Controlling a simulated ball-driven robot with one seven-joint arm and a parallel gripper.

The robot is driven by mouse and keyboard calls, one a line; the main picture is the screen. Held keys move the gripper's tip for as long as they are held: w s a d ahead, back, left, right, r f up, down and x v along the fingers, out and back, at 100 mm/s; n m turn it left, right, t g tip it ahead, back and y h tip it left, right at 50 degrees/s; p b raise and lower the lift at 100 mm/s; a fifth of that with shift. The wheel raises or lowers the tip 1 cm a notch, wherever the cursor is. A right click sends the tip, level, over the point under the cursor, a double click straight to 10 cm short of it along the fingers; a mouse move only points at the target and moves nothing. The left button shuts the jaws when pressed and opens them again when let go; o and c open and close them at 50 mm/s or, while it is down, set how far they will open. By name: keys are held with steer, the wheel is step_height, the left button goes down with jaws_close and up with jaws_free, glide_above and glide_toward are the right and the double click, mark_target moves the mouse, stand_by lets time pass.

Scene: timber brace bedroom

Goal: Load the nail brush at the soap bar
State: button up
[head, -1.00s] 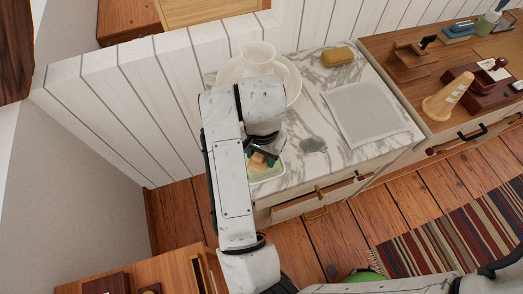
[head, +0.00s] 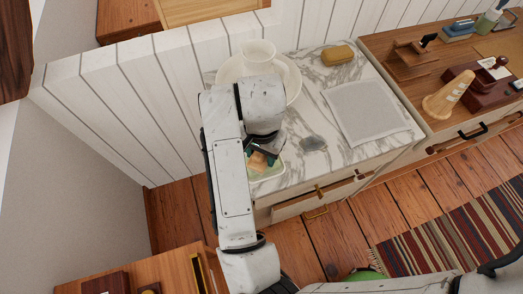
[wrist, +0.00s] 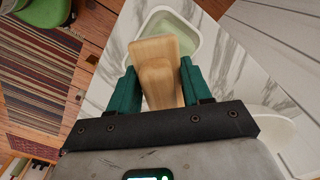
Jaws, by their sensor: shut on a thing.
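My gripper (wrist: 157,82) is shut on the wooden nail brush (wrist: 162,48), with a teal finger on either side of it. The brush is pale wood, and its bristles are not visible. In the head view a small part of the brush (head: 259,162) shows below my wrist. A white-rimmed dish (wrist: 193,52) with a pale green inside lies under and beyond the brush's far end. The pale green soap bar (wrist: 185,28) appears to fill the dish. I cannot tell whether the brush touches it.
A white basin (head: 292,86) with a white jug (head: 258,54) stands behind my wrist on the marble top (head: 325,165). A mustard block (head: 338,53) and a grey cloth (head: 365,112) lie to the right. A wooden desk (head: 405,87) holding several objects adjoins it.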

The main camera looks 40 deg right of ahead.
steer(key=shift+f+b, duration=0.4)
steer(key=shift+b, duration=0.05)
stand_by(1.4)
steer(key=shift+r+p, duration=2.75)
steer(key=shift+r, duration=0.85)
steer(key=shift+f, duration=0.1)
